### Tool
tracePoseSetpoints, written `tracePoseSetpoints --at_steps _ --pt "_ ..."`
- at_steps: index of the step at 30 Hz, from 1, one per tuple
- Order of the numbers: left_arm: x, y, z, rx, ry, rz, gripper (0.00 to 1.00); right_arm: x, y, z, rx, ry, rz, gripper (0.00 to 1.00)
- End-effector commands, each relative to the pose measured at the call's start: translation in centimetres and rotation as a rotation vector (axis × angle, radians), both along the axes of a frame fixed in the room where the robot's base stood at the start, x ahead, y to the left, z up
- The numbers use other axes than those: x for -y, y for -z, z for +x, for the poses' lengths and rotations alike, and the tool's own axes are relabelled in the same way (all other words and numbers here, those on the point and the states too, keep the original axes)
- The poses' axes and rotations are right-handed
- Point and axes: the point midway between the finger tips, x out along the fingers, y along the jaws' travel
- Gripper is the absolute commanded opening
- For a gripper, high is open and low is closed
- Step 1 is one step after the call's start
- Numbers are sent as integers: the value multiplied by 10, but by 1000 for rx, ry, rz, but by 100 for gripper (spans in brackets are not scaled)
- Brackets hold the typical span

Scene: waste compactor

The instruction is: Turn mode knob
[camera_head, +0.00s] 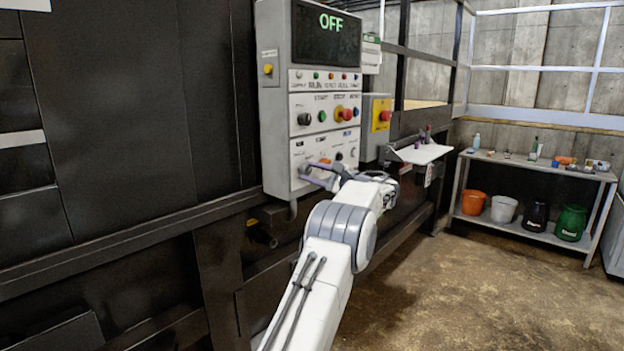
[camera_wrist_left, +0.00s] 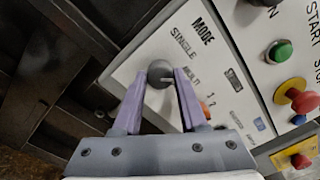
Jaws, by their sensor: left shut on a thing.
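The mode knob (camera_wrist_left: 160,73) is a round dark grey knob on the white control panel (camera_wrist_left: 215,45), below the words MODE and SINGLE in the left wrist view. A pale mark on it points toward picture right. My left gripper (camera_wrist_left: 161,83) is shut on the knob, with one purple finger on each side of it. In the head view, the left gripper (camera_head: 316,175) is at the lower part of the control box (camera_head: 277,120), and the knob cannot be made out there. The display (camera_head: 327,33) on the box reads OFF in green. My right gripper is out of view.
A green button (camera_wrist_left: 281,52) and a red emergency button on yellow (camera_wrist_left: 297,97) are near the knob in the left wrist view. A white shelf (camera_head: 424,153) juts out right of the box. A bench (camera_head: 535,167) with buckets stands at back right. The floor is clear.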

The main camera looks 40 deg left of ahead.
Motion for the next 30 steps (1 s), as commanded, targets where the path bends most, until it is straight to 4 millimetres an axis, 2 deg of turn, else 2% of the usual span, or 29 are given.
tracePoseSetpoints --at_steps 12,13,15,25,30 --pt "1 1 0 7 0 -3 0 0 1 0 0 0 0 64" --pt "1 1 0 7 0 -3 49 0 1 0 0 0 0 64" --pt "1 1 0 7 0 -3 72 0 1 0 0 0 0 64" --pt "1 1 0 6 0 -1 72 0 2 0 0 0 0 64" --pt "21 2 -1 7 3 -2 72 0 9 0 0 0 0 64"
